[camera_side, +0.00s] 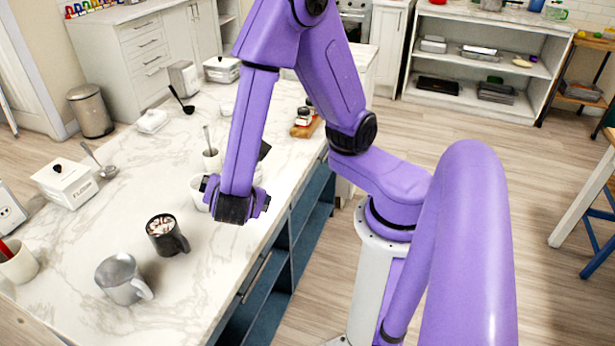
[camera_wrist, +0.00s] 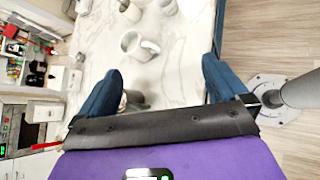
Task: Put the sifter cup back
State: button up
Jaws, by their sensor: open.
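A grey metal-looking cup with a handle (camera_side: 121,280), which looks like the sifter cup, stands upright near the front of the marble counter in the side view. My gripper (camera_wrist: 162,66) shows two blue fingers spread wide with nothing held between them. In the wrist view a pale mug (camera_wrist: 135,46) stands on the counter beyond the fingertips, and a dark grey object (camera_wrist: 134,98) is partly hidden by the gripper body. I cannot tell which of these is the sifter cup. In the side view the fingers are hidden; my wrist is over the counter's right edge.
A black mug with a white-topped drink (camera_side: 163,226) stands near the grey cup. A white cup (camera_side: 197,193) is partly behind my arm. A white box (camera_side: 66,185), a ladle (camera_side: 103,168) and a white holder (camera_side: 20,264) stand on the left. Bare marble lies between them.

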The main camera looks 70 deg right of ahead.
jog(key=s+d+r+m+g+y, duration=0.1)
jog(key=s+r+m+g+y, duration=0.1)
jog(key=s, duration=0.5)
jog(key=s+d+r+m+g+y, duration=0.1)
jog(key=s+r+m+g+y, duration=0.2)
jog(key=s+m+y, duration=0.2)
jog(key=shift+s+d+r+g+y, duration=0.15)
jog(key=shift+s+r+g+y, duration=0.2)
jog(key=shift+s+y, duration=0.7)
